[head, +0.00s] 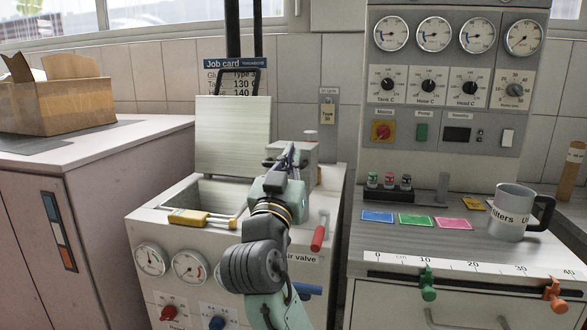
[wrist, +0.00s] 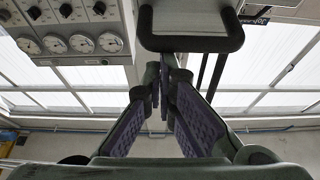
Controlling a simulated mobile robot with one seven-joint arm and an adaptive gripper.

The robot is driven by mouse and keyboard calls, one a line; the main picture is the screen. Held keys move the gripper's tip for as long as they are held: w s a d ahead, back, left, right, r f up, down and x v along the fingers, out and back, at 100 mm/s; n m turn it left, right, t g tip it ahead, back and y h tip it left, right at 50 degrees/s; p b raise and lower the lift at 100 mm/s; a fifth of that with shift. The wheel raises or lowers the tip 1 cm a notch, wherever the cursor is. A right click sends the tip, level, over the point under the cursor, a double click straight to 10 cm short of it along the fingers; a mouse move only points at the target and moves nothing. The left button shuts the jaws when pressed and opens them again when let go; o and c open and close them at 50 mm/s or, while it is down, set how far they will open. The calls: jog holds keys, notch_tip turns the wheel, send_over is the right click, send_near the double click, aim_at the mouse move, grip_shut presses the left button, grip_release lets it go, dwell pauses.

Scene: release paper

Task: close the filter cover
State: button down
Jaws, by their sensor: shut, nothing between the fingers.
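A pale metal panel (head: 233,135) stands upright behind an open bay in the machine top; it looks like a raised cover. A small grey box (head: 300,153) stands to its right, partly hidden by my gripper. Which one is the filter cover, I cannot tell for sure. My gripper (head: 289,154) is shut and empty, with its fingertips in front of the box.
A yellow-handled tool (head: 200,217) lies across the bay's front edge. A red-handled lever (head: 319,232) is right of my arm. The right bench holds coloured cards (head: 414,220), a grey mug (head: 512,212) and a dark rack (head: 388,190). A cardboard box (head: 60,105) sits left.

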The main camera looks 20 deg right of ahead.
jog(key=f+b, duration=0.1)
jog(key=f+t+b, duration=0.1)
jog(key=b, duration=0.1)
jog(key=s+f+h+b, duration=0.1)
jog(key=shift+s+a+b, duration=0.1)
jog(key=shift+a+b, duration=0.2)
jog(key=shift+a, duration=0.05)
jog(key=shift+r, duration=0.1)
